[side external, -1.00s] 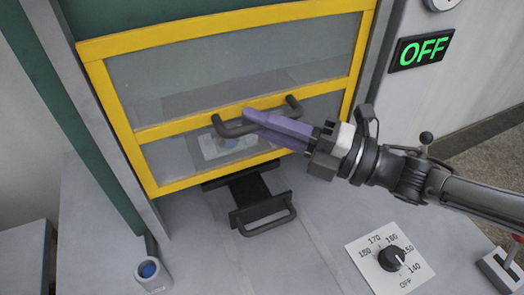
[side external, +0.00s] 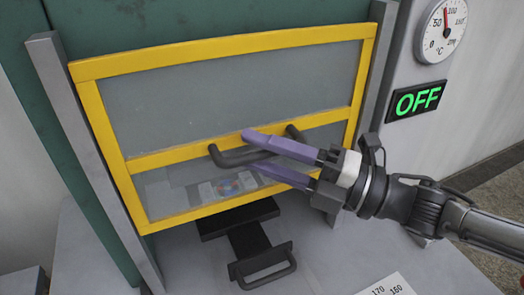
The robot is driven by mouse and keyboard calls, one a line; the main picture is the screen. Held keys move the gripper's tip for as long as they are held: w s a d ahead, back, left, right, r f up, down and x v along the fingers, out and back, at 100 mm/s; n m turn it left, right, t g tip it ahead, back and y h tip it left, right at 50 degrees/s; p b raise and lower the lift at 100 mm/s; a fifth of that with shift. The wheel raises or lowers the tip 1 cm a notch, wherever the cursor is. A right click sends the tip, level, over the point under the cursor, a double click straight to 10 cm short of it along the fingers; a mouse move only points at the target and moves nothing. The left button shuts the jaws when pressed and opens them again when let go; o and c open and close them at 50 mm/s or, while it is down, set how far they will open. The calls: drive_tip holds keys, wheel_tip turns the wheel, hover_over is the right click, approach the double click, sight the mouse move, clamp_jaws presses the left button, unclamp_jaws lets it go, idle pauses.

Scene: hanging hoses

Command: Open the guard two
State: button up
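The guard is a yellow-framed clear panel (side external: 236,40) with a crossbar and a dark bar handle (side external: 236,158). It stands between two grey uprights, with its lower edge above the black parts in front of the machine. Only this one guard shows, and no number is visible on it. My gripper (side external: 250,150) is open at the handle, its two purple fingers apart. The upper finger crosses in front of the handle and the lower finger lies beneath the bar. I cannot tell whether either touches it.
A black handle on a sliding piece (side external: 263,265) sits below the guard. A green OFF sign (side external: 418,99) and a round temperature gauge (side external: 446,31) are at right.

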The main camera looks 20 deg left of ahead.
drive_tip(key=shift+f, duration=0.1)
drive_tip(key=d+f, duration=0.1)
drive_tip(key=d, duration=1.2)
drive_tip(key=shift+d+f, duration=0.35)
drive_tip(key=shift+d, duration=0.05)
